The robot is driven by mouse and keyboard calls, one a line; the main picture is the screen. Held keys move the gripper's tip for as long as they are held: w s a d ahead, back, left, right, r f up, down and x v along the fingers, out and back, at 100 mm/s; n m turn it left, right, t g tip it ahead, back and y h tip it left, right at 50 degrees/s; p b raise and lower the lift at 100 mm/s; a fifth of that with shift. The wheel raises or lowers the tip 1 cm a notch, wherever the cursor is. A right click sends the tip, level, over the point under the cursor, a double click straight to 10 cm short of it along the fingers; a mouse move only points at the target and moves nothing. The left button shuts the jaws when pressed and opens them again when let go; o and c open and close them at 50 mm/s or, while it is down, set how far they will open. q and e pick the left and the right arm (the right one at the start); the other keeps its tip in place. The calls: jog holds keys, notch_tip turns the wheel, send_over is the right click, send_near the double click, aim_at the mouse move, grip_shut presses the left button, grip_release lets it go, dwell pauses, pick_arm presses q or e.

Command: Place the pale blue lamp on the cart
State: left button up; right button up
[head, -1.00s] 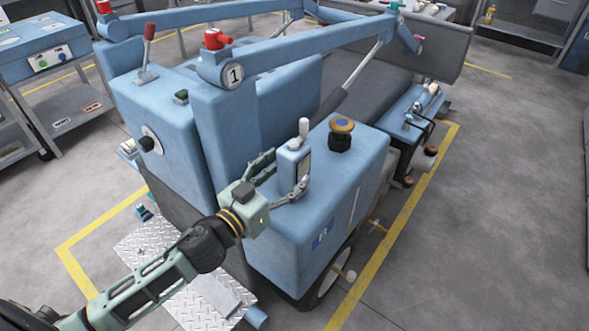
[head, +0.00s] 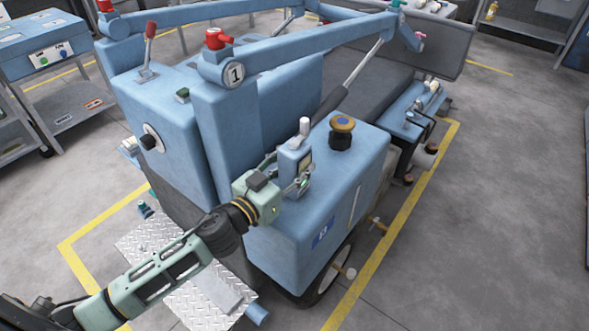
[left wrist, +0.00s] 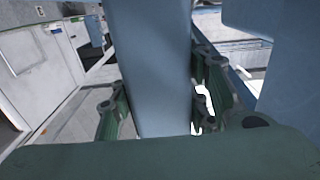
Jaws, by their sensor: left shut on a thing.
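The pale blue lamp (head: 290,166), a small upright box with a white knob on top and a dark panel on its side, stands on the flat top of the blue machine. My left gripper (head: 288,172) is shut on the lamp from the near left side. In the left wrist view the lamp (left wrist: 152,75) fills the space between the two green fingers. The lamp's base is partly hidden by the gripper. A cart (head: 45,58) with a blue top and grey shelves stands at the upper left. My right gripper is not in view.
An orange-and-black knob (head: 342,132) stands right of the lamp on the machine top. The machine's tall blue column (head: 225,115) and long boom (head: 310,45) rise behind and left. Bare floor lies to the right, past the yellow line.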

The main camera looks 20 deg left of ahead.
pick_arm(q)
jog(key=shift+r, duration=0.1)
grip_shut()
jog(key=shift+r, duration=0.65)
notch_tip(320, 180, up, 3)
jog(key=shift+r+p, duration=0.1)
jog(key=shift+p, duration=0.4)
jog(key=s+d+r, duration=0.6)
jog(key=d+r, duration=0.1)
jog(key=d, duration=0.3)
jog(key=n+t+y, duration=0.1)
jog(key=n+y, duration=0.3)
jog(key=y, duration=0.2)
send_near(295, 151)
jog(key=shift+s+a, duration=0.35)
jog(key=shift+a, duration=0.15)
jog(key=shift+s+a, duration=0.3)
jog(key=shift+a, duration=0.25)
